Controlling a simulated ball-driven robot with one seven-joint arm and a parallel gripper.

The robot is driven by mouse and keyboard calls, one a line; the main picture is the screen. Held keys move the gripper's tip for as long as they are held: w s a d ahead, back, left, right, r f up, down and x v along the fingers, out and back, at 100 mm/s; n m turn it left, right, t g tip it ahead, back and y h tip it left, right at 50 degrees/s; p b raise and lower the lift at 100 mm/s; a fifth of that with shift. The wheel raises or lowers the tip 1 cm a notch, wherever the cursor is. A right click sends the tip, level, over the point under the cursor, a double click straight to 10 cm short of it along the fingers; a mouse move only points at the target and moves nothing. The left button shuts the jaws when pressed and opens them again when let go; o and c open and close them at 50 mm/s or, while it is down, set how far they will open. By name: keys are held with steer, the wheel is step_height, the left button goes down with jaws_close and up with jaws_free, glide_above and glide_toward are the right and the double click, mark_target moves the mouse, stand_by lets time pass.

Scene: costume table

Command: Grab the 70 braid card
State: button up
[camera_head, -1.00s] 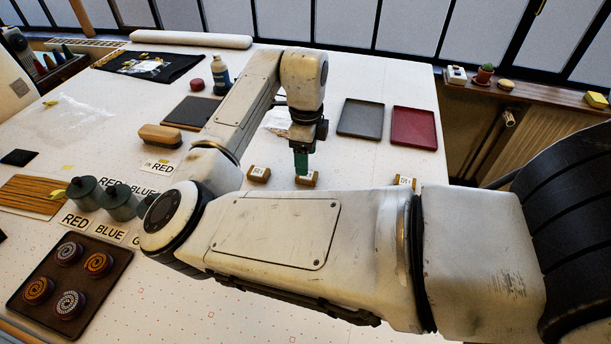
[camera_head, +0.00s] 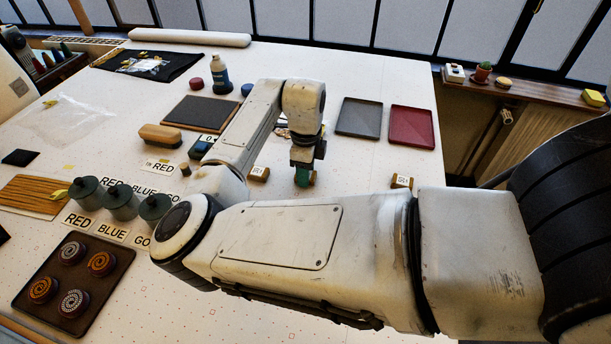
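Several small brown blocks with white labels stand in a row on the white table (camera_head: 215,300). The left block (camera_head: 258,174) and the right block (camera_head: 402,182) show clearly, but their labels are too small to read surely. My gripper (camera_head: 303,182) points down at the middle block (camera_head: 313,177), which is mostly hidden behind it. Green shows at the gripper's tip; I cannot tell if this is the fingers or a card. Whether the fingers are open or shut does not show. I cannot make out a card marked 70.
A grey tray (camera_head: 359,118) and a red tray (camera_head: 411,127) lie behind to the right. A brush (camera_head: 160,135), a dark pad (camera_head: 203,112) and a bottle (camera_head: 220,75) stand back left. Green pots (camera_head: 121,203) and a brown tray (camera_head: 72,310) are at the left. My arm hides the middle front.

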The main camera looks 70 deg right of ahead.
steer(key=c, duration=0.6)
steer(key=shift+r, duration=0.15)
